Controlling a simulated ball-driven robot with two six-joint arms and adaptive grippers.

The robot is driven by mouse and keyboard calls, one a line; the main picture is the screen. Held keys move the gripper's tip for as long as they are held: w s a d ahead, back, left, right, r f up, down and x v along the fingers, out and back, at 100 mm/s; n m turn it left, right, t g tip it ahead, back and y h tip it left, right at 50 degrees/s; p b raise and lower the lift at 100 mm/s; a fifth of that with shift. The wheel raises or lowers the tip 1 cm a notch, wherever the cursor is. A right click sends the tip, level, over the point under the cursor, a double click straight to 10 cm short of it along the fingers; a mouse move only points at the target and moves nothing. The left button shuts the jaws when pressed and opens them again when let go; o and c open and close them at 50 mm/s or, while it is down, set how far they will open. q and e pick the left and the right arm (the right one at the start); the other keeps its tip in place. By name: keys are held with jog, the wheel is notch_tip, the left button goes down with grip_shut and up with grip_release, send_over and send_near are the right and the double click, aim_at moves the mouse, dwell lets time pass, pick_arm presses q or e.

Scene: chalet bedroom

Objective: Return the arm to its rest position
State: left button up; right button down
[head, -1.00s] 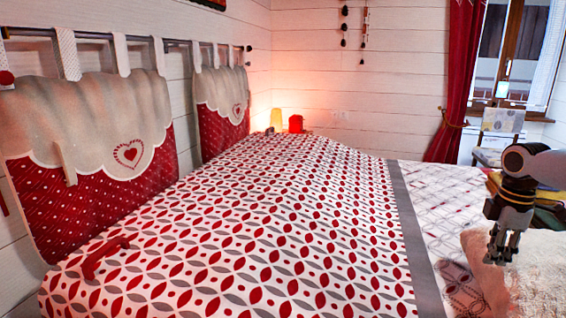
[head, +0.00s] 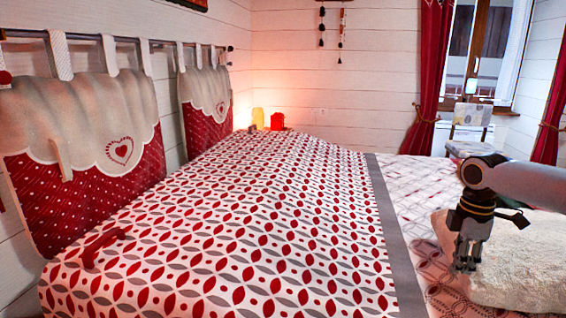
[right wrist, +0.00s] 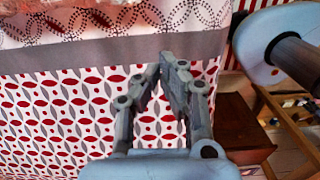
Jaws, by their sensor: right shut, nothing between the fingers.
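My right gripper (head: 466,262) hangs with its fingers down at the right of the head view, in front of the bed's right part and beside a cream fleece blanket (head: 515,262). It is shut and empty. In the right wrist view its two fingers (right wrist: 163,75) meet at the tips, with the patterned bedspread (right wrist: 60,115) beyond them. My right arm (head: 525,183) comes in from the right edge. My left gripper does not show in either view.
The bed with its red, white and grey bedspread (head: 250,215) fills the middle. A red handle-shaped object (head: 100,245) lies at its left. A yellow object (head: 257,118) and a red one (head: 277,121) stand at the back. A chair (head: 470,130) stands by the window. A brown wooden piece (right wrist: 240,130) stands right of the fingers.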

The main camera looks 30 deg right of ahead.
jog(key=s+a+f+m, duration=0.1)
jog(key=s+a+f, duration=0.2)
jog(key=a, duration=0.8)
jog(key=s+a+f+m, duration=0.1)
jog(key=s+a+f, duration=0.15)
jog(key=a, duration=0.75)
jog(key=s+a+r+m+t, duration=0.4)
jog(key=s+a+r+m, duration=0.3)
jog(key=a+r, duration=0.4)
notch_tip(320, 180, down, 28)
jog(key=s+d+g+h, duration=0.1)
jog(key=s+d+g, duration=0.1)
jog(key=s+d, duration=0.1)
jog(key=s+f+g, duration=0.1)
jog(key=s+f, duration=1.3)
jog(key=s, duration=0.3)
jog(key=shift+s+d+f, duration=0.15)
jog(key=shift+d+f, duration=0.05)
jog(key=shift+f, duration=0.2)
